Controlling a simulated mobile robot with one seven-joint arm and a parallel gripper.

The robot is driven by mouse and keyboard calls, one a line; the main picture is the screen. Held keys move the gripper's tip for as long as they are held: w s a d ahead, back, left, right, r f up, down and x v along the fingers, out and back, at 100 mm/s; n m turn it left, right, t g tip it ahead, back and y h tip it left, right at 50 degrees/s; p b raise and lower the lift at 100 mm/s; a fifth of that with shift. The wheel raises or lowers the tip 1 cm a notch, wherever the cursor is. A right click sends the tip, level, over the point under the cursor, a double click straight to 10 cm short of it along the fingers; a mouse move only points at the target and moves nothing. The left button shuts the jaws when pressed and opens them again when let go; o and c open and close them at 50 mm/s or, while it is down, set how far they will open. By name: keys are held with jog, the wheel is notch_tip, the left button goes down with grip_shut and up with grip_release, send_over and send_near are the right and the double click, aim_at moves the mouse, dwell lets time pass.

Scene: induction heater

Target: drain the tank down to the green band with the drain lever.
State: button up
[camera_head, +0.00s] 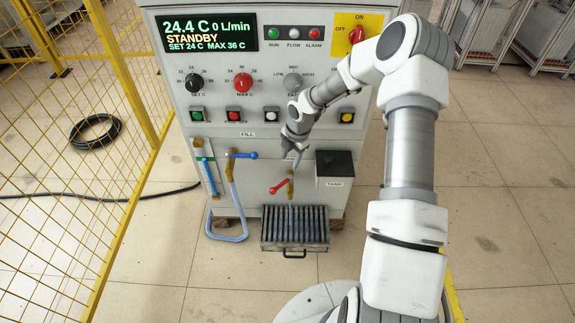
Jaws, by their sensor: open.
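The heater cabinet (260,123) stands in front of me. The red drain lever (279,186) sits on a brass valve low on its front, angled down to the left. My gripper (291,153) is open and empty, above the lever and apart from it as far as I can see. The sight tube (209,176) at the left shows a blue column. A green band (204,159) crosses near its upper part. The column's top is close to the band, but the exact level is too small to read. The black-topped tank (334,168) is right of the lever.
A blue fill lever (245,155) with a blue hose (236,200) is left of the drain lever. A grated drain tray (294,228) lies on the floor below. The display (208,32) reads STANDBY, 24.4 C, 0 L/min.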

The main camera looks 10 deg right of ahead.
jog(key=shift+s+d+r+p, duration=0.1)
jog(key=shift+s+r+p, duration=0.1)
jog(key=shift+r, duration=0.85)
jog(key=shift+s+d+r+p, duration=0.1)
jog(key=shift+s+r+p, duration=0.05)
jog(key=shift+r, duration=0.85)
dwell(5.3)
